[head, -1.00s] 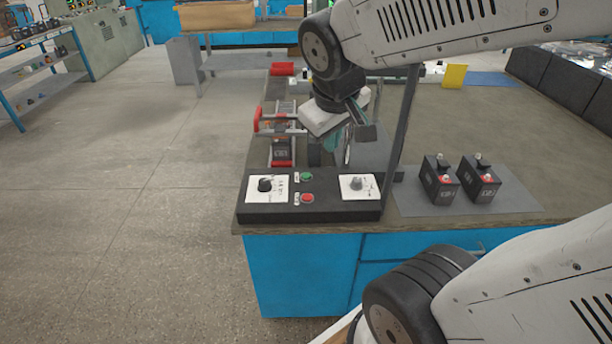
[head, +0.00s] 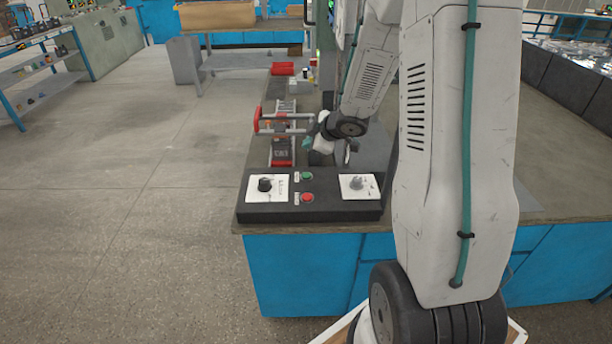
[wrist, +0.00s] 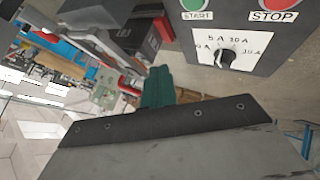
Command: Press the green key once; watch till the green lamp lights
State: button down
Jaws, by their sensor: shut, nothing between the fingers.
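The green key (head: 307,176) is a round button on the black control box (head: 335,211) at the bench's near left corner. In the wrist view the green key (wrist: 194,5), labelled START, is cut by the top edge. A red key (head: 307,198) sits nearer in the head view; its label reads STOP in the wrist view (wrist: 272,15). My gripper shows teal fingers in the wrist view (wrist: 158,85), shut and empty, apart from the key. In the head view it is small and partly hidden, beyond the box. I cannot make out a lit green lamp.
A dial plate (head: 267,188) and a second knob plate (head: 359,187) flank the keys. Behind the box stands a red-and-grey clamp fixture (head: 283,125) holding a dark battery block (head: 281,149). My arm hides the bench's right part.

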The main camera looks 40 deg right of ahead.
aim_at(309, 177)
jog(key=shift+f, duration=0.1)
jog(key=shift+f, duration=4.3)
jog(key=shift+f, duration=0.4)
jog(key=shift+f, duration=0.4)
jog(key=shift+r, duration=0.8)
